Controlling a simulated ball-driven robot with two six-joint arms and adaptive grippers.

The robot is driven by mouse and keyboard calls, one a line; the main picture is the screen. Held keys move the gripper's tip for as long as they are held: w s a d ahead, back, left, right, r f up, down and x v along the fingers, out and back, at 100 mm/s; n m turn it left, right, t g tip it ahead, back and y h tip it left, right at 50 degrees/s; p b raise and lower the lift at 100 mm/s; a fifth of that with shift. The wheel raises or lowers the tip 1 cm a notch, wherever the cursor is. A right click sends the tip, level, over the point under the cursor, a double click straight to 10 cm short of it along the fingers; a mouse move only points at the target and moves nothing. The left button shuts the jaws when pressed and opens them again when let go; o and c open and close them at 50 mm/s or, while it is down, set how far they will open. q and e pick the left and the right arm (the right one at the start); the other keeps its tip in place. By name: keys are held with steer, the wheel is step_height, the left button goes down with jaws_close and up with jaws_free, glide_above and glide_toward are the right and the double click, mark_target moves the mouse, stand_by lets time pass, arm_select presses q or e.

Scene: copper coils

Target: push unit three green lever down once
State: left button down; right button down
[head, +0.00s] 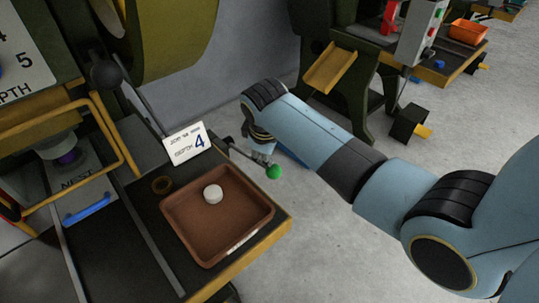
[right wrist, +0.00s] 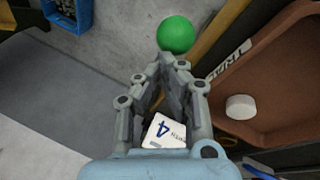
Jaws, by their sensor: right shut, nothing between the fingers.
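The green ball knob (head: 274,172) of a lever sits at the end of a thin dark rod beside the work table, right of the brown tray. My right gripper (head: 259,151) is shut and empty, just behind and left of the knob. In the right wrist view the green knob (right wrist: 176,35) is just beyond my closed fingertips (right wrist: 172,65). I cannot tell whether they touch it. No unit number three is readable. My left gripper is out of view.
The brown tray (head: 178,215) holds a white puck (head: 213,194). A blue bin (right wrist: 70,14) shows in the right wrist view.

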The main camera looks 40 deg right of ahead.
steer(key=shift+s+f, duration=0.25)
steer(key=shift+f, duration=0.25)
steer(key=shift+s+f, duration=0.2)
steer(key=shift+f, duration=0.25)
stand_by(0.7)
steer(key=shift+r, duration=0.1)
stand_by(0.4)
steer(key=shift+w+r+p, duration=0.35)
steer(key=shift+r+p, duration=0.4)
steer(key=shift+r, duration=0.15)
steer(key=shift+w+r+p, duration=0.4)
steer(key=shift+r+p, duration=0.3)
steer(key=shift+r, duration=0.15)
steer(key=shift+w+r+p, duration=0.35)
steer(key=shift+r+p, duration=0.4)
steer(key=shift+r, duration=0.15)
steer(key=r+p, duration=0.1)
steer(key=w+r+p, duration=0.1)
steer(key=r+p, duration=0.2)
steer(key=shift+w+a+r, duration=0.15)
steer(key=shift+w+r, duration=0.25)
